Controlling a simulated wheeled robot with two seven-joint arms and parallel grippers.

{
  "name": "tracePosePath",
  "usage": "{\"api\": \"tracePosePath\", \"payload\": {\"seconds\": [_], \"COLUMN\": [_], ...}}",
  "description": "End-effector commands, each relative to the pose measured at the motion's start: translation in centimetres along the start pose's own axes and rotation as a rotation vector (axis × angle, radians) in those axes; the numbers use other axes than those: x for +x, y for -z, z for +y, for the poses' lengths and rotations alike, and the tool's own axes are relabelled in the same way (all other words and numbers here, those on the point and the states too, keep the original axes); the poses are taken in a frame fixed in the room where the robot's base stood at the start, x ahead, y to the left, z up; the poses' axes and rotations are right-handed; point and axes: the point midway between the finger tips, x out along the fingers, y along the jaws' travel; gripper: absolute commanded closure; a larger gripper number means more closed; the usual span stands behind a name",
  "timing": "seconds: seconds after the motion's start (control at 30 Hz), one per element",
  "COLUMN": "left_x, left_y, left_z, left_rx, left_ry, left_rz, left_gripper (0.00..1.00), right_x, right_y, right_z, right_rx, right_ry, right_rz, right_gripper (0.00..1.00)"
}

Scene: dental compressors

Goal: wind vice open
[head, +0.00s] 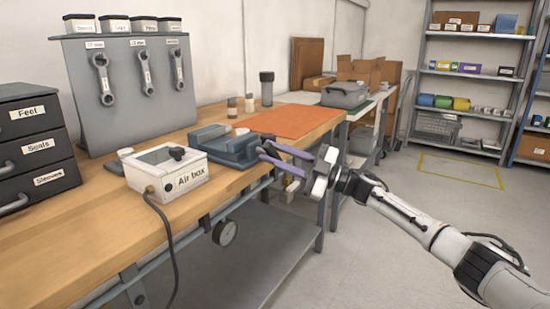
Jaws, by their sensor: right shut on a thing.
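The blue-grey vice (222,144) sits at the front edge of the wooden workbench, just right of the white Air box. My right gripper (264,151) reaches in from the right, with its purple fingers at the vice's right end, over the bench's front edge. It is shut on the vice's handle, which is mostly hidden by the fingers. How far the vice's jaws stand apart is too small to tell. My left gripper is not in view.
The Air box (178,174), with a dark hose, stands close left of the vice. An orange mat (292,121) lies behind it. Drawers (36,148) and a wrench panel (132,88) stand left. The floor at right is clear.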

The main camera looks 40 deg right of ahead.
Motion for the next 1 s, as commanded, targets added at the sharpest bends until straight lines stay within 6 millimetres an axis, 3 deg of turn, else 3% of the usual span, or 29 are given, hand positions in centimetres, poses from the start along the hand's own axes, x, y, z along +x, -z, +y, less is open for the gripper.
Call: {"api": "tracePosePath", "payload": {"seconds": [0.6,1.0], "left_x": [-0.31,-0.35], "left_y": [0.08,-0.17], "left_z": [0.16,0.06], "left_rx": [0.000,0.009], "left_ry": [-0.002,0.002], "left_rz": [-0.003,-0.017], "left_gripper": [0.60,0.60], "right_x": [0.05,0.02], "right_y": [0.09,0.04], "right_z": [-0.05,-0.16], "right_rx": [-0.524,-0.726], "right_ry": [0.218,0.301], "right_rz": [0.001,0.002], "right_gripper": [1.00,1.00]}}
